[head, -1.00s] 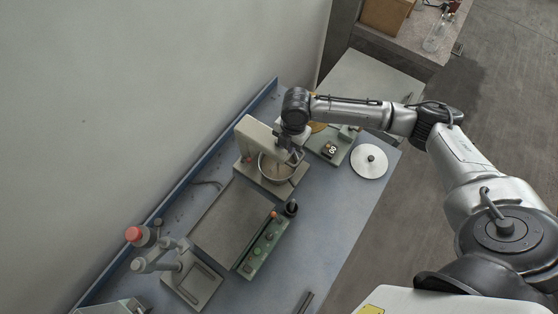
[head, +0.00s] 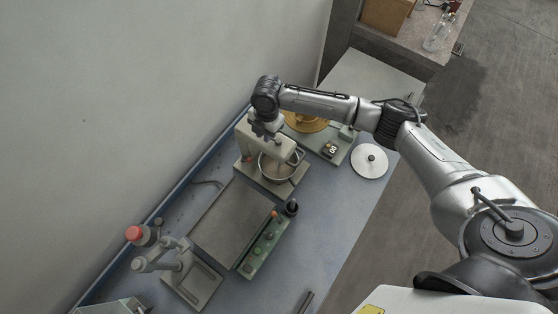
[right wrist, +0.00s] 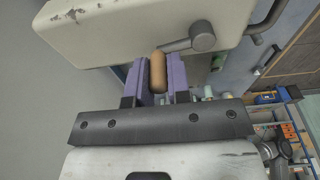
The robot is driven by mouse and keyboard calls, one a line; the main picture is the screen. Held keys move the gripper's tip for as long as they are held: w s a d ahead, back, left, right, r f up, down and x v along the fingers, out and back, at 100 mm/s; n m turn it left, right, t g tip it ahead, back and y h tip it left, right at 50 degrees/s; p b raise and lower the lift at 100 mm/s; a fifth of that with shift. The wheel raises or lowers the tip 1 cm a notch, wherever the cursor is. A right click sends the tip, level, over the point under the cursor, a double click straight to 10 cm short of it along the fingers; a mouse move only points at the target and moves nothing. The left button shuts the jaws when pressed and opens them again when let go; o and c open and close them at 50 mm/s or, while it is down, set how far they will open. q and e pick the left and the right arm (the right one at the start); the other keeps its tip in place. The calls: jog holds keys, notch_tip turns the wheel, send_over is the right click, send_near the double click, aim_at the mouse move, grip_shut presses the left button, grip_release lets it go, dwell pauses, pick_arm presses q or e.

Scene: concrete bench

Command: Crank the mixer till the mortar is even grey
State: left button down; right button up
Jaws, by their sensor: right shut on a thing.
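The mixer is a beige machine (head: 252,135) at the back of the bench, its head reaching over a metal bowl (head: 289,180). The bowl's contents, the mortar, look beige-grey in the head view; the mixer head partly covers them and their evenness is too small to tell. My right gripper (head: 264,132) is beside the mixer head. In the right wrist view its purple fingers (right wrist: 160,80) are shut on the wooden crank handle (right wrist: 158,68). A metal crank arm (right wrist: 202,38) joins the handle to the mixer's side. My left gripper is not in view.
A green scale (head: 335,150) and a round white lid (head: 369,161) are right of the mixer. A dark flat plate (head: 230,222), a green control box (head: 262,246) and a grey stand (head: 192,285) are nearer.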

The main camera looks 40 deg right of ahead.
jog(key=shift+w+d+f, duration=0.1)
jog(key=shift+w+d, duration=0.2)
jog(key=shift+d, duration=0.6)
